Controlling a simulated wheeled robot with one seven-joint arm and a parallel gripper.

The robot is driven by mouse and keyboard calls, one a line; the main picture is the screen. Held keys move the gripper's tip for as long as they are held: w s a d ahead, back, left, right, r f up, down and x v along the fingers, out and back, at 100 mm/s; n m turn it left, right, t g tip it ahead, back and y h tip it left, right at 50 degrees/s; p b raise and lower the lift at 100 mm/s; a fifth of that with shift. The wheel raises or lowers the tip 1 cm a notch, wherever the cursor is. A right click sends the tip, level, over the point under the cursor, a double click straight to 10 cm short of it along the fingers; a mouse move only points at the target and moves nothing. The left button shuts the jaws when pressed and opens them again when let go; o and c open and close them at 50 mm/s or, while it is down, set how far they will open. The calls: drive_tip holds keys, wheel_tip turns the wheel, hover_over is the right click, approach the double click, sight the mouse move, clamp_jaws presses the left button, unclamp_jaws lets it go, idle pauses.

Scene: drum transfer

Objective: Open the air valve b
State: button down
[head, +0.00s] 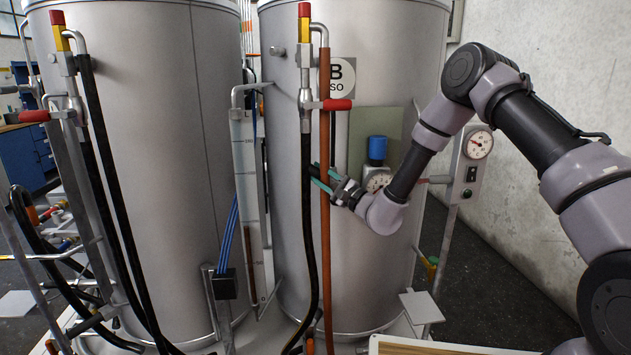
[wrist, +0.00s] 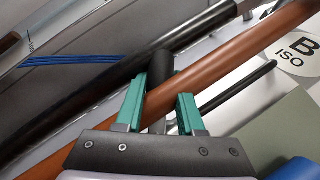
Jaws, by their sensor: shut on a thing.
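In the head view my gripper (head: 321,178) reaches in from the right to the front of drum B (head: 285,200), beside the brown pipe (head: 325,230). What the handle joins is mostly hidden by the fingers and my wrist.
A thick black hose (head: 306,230) runs just left of the brown pipe. A red-handled valve (head: 337,104) sits above my gripper. A blue-capped regulator (head: 377,148) is close on the right. The other drum (head: 160,170) and its hoses fill the left.

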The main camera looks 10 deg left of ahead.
drive_tip(key=m+t, duration=0.1)
drive_tip(key=m, duration=0.1)
drive_tip(key=d+r+m+t, duration=0.1)
drive_tip(key=m+t, duration=0.2)
drive_tip(key=shift+w+d+r+m+t+y, duration=0.25)
drive_tip(key=shift+w+d+m+t+y, duration=0.05)
drive_tip(key=shift+d+m, duration=0.1)
drive_tip(key=m+t, duration=0.1)
drive_tip(key=m, duration=0.1)
drive_tip(key=d+m+t+h, duration=0.1)
drive_tip(key=m+t, duration=0.2)
drive_tip(key=m, duration=0.1)
drive_tip(key=shift+w+d+r+t+h, duration=0.3)
drive_tip(key=shift+d+r+t+h, duration=0.05)
drive_tip(key=shift+t+h, duration=0.05)
drive_tip(key=shift+w+d+r+m+t+h, duration=0.1)
drive_tip(key=shift+d+m+t+h, duration=0.1)
drive_tip(key=shift+m+t+h, duration=0.65)
drive_tip(key=shift+w+d+m+t+h, duration=0.1)
drive_tip(key=shift+d+m+t+h, duration=0.15)
drive_tip(key=shift+m+t+h, duration=0.6)
drive_tip(key=shift+d+r+m+t+h, duration=0.1)
drive_tip(key=shift+d+m+t+h, duration=0.2)
drive_tip(key=shift+m, duration=1)
drive_tip(key=shift+m+h, duration=0.3)
drive_tip(key=c, duration=0.5)
unclamp_jaws()
drive_tip(key=v, duration=1)
drive_tip(key=shift+s+f, duration=0.15)
drive_tip(key=shift+f, duration=0.25)
